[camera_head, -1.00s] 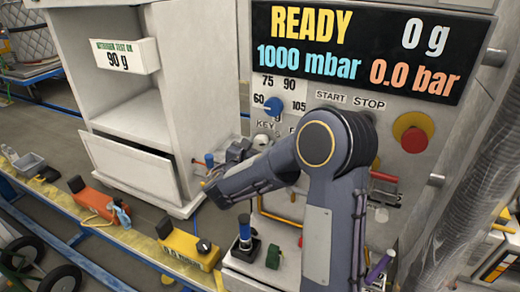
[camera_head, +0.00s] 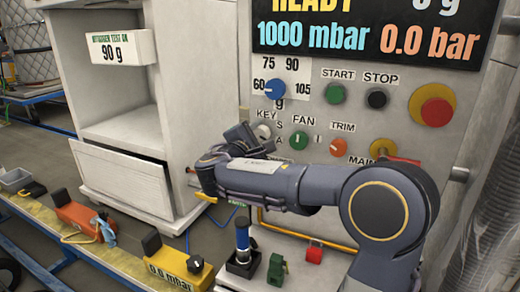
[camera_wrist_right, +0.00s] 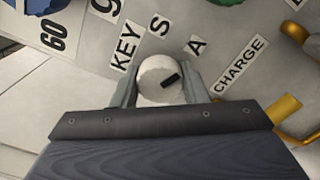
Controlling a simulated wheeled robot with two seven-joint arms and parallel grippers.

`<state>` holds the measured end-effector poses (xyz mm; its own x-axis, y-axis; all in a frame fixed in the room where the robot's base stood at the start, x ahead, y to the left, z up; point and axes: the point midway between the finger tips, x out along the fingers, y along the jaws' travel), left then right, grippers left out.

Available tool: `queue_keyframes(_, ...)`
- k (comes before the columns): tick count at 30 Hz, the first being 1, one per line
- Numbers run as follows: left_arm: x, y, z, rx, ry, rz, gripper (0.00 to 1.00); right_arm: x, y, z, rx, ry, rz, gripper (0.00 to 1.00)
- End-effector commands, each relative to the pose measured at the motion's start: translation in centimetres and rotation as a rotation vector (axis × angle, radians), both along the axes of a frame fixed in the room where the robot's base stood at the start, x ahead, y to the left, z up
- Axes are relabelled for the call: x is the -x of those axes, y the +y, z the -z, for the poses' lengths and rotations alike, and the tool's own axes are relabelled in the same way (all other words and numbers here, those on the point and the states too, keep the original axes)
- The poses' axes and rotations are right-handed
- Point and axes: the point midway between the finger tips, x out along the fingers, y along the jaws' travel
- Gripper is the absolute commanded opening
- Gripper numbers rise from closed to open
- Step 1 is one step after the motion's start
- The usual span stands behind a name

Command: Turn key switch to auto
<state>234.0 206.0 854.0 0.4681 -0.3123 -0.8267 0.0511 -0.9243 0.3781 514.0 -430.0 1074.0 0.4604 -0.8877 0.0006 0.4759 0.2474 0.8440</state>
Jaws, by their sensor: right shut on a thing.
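The key switch (camera_wrist_right: 160,72) is a round white knob with a short black mark, in the right wrist view. The labels KEY (camera_wrist_right: 125,45), S (camera_wrist_right: 159,27) and A (camera_wrist_right: 197,45) are around its upper side. The black mark slants up to the right; I cannot tell exactly which letter it points at. My right gripper (camera_wrist_right: 161,88) has one finger on each side of the knob and is shut on it. My left gripper is not in view.
The panel carries a blue dial (camera_head: 275,89), a green start button (camera_head: 335,93), a black stop button (camera_head: 377,98), a fan switch (camera_head: 299,140) and a red emergency button (camera_head: 436,111). A white cabinet (camera_head: 185,60) stands left of my right gripper.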

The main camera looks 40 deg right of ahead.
Motion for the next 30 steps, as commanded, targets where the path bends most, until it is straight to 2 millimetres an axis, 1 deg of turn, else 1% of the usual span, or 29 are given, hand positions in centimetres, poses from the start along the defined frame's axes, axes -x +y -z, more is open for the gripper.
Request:
queue_keyframes(1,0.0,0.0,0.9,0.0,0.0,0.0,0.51,0.0,0.0,0.5,-0.013,-0.022,0.001,0.17)
queue_keyframes(7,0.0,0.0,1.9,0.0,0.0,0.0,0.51,0.0,0.0,0.3,-0.045,-0.082,0.0,0.17)
queue_keyframes(13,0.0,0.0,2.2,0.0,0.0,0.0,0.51,0.0,0.0,0.1,-0.057,-0.105,0.0,0.17)
queue_keyframes(24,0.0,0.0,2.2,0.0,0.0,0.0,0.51,0.0,0.0,0.1,-0.06,-0.109,0.001,0.17)
queue_keyframes(25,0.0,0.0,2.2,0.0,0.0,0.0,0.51,0.0,0.0,0.1,-0.06,-0.109,0.001,0.43)
queue_keyframes(29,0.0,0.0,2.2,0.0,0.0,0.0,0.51,0.0,0.0,0.1,-0.059,-0.108,0.0,0.6)
queue_keyframes(30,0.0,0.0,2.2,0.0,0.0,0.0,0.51,0.0,0.0,0.1,-0.059,-0.108,0.0,0.61)
